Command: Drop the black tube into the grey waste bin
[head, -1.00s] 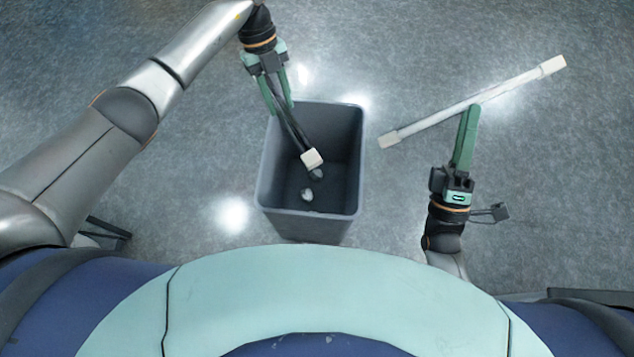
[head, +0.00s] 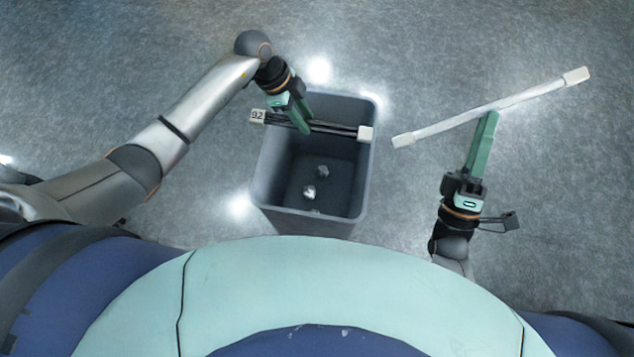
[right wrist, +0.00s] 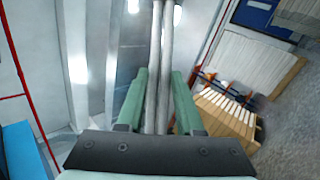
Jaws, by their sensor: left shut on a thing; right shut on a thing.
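The black tube (head: 336,129) has pale end caps, the left one marked 92. My right gripper (head: 491,116) is shut on a white tube (head: 455,119) with pale end caps, right of the bin. In the right wrist view the white tube (right wrist: 160,60) runs up between the green fingers.
Small crumpled pale pieces (head: 309,192) lie inside the bin. The grey floor around the bin looks clear. The right wrist view shows a wooden slatted pallet-like thing (right wrist: 228,115), a blue object at lower left (right wrist: 22,150) and red uprights.

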